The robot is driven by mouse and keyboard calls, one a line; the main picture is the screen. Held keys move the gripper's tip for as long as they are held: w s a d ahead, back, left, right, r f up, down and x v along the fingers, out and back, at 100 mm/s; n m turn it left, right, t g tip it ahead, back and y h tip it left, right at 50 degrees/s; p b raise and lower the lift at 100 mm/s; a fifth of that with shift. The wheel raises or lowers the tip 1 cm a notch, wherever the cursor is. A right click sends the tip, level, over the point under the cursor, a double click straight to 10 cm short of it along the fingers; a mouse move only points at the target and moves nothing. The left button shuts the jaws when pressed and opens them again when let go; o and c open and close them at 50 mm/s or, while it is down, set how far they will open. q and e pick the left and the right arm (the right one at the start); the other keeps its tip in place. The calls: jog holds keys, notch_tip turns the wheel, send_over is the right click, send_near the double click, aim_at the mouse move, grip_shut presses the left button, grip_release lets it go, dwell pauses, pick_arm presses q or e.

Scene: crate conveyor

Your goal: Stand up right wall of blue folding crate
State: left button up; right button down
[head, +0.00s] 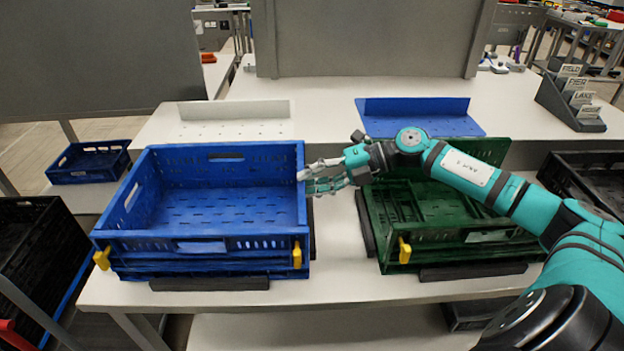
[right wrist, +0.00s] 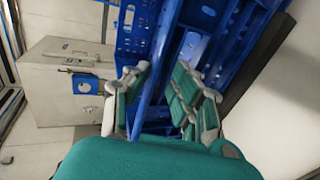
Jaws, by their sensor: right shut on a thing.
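The blue folding crate (head: 205,245) stands on the white table at left centre. Its back wall (head: 265,165) and left wall (head: 133,197) are up, and its front side is low with a yellow latch at each corner. Its right wall (head: 302,215) shows nearly edge-on and looks upright. My right gripper (head: 308,181) is at the top edge of that wall, shut on it. In the right wrist view my gripper's fingers (right wrist: 158,78) lie on either side of the blue wall (right wrist: 150,65). My left gripper is out of view.
A green crate (head: 405,252) stands to the right, under my right arm. White (head: 235,112) and blue (head: 420,110) perforated panels lie behind. A small blue crate (head: 88,165) is at far left, black crates at both sides. A strip of table between the crates is clear.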

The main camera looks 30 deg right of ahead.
jog(key=c, duration=1.4)
grip_release()
jog(key=shift+s+f, duration=0.2)
jog(key=shift+f, duration=0.6)
jog(key=shift+c, duration=0.2)
jog(key=shift+r, duration=0.1)
jog(key=v, duration=1.2)
jog(key=shift+w+r, duration=0.2)
jog(key=shift+r, duration=0.2)
